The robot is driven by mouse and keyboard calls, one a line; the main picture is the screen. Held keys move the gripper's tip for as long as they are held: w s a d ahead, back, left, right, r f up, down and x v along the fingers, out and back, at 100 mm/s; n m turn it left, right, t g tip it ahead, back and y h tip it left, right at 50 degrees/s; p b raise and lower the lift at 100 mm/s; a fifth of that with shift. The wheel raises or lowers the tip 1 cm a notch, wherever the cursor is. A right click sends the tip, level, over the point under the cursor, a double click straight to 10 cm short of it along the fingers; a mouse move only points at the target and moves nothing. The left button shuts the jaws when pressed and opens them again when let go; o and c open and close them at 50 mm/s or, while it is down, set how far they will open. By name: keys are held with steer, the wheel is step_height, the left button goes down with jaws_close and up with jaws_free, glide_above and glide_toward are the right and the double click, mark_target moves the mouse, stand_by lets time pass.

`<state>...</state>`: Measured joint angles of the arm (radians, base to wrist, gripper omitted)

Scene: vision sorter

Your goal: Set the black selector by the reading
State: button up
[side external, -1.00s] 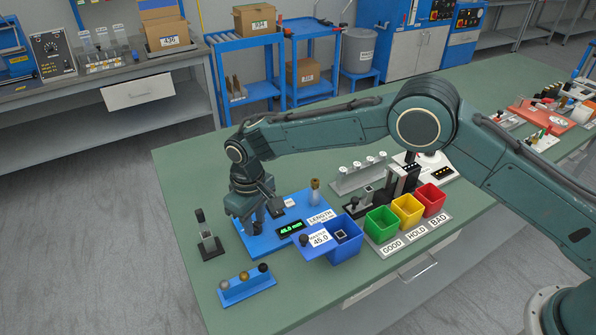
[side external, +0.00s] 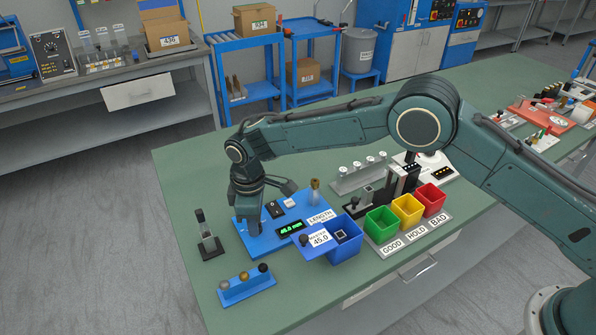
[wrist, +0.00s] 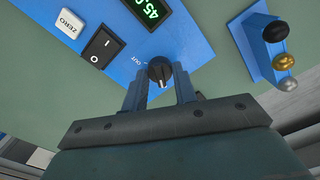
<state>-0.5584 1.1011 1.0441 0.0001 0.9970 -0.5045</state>
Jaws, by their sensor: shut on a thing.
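The black selector (wrist: 159,70) is a small round knob with a pale pointer line, on the blue length gauge (side external: 259,241); "OUT" is printed beside it. In the wrist view, my gripper (wrist: 160,82) has its two fingers on either side of the knob and is shut on it. In the side view, my gripper (side external: 253,227) points down at the gauge's left part and hides the knob. The gauge's green display (side external: 290,228) reads 45.0 mm; part of it also shows in the wrist view (wrist: 148,10).
A black rocker switch (wrist: 100,46) and a white ZERO button (wrist: 70,22) sit near the knob. A blue rack (side external: 247,287) with several ball-topped pegs and a black stand (side external: 209,247) are close by. Green (side external: 382,219), yellow (side external: 406,210) and red (side external: 430,199) bins stand right.

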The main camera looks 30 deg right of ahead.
steer(key=o, duration=1)
steer(key=shift+r, duration=0.1)
step_height(320, 180, up, 14)
steer(key=shift+f, duration=0.15)
stand_by(0.5)
